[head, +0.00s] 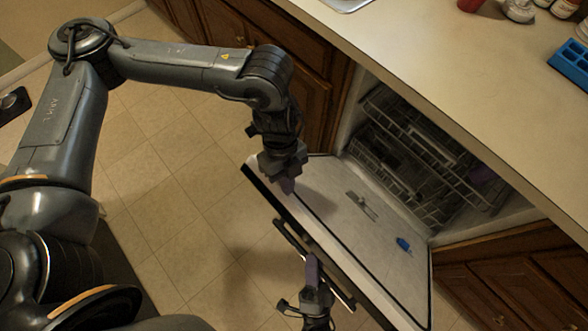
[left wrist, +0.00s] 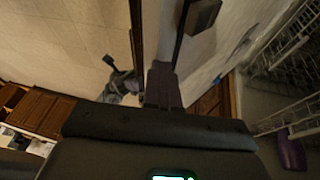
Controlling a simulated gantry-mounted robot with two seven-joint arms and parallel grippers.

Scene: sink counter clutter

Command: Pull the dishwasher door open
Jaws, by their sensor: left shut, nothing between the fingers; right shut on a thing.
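The dishwasher door (head: 330,205) is tilted well open, its pale inner face showing in the head view. The door handle (head: 287,235) is a dark bar along its outer side. My left gripper (head: 287,186) is shut and empty at the door's upper edge, by its left corner; its closed fingers also show in the left wrist view (left wrist: 162,85). I cannot tell whether they touch the door. My right gripper (head: 312,270) is shut on the handle, at about its middle, and comes up from below. It is partly seen in the left wrist view (left wrist: 122,88).
The dishwasher cavity shows wire racks (head: 415,150) with a purple item (head: 483,183). A blue piece (head: 403,245) is on the door's inner face. The counter (head: 440,60) overhangs the cavity. Wooden cabinets (head: 520,290) stand on both sides. The tiled floor (head: 170,170) is clear.

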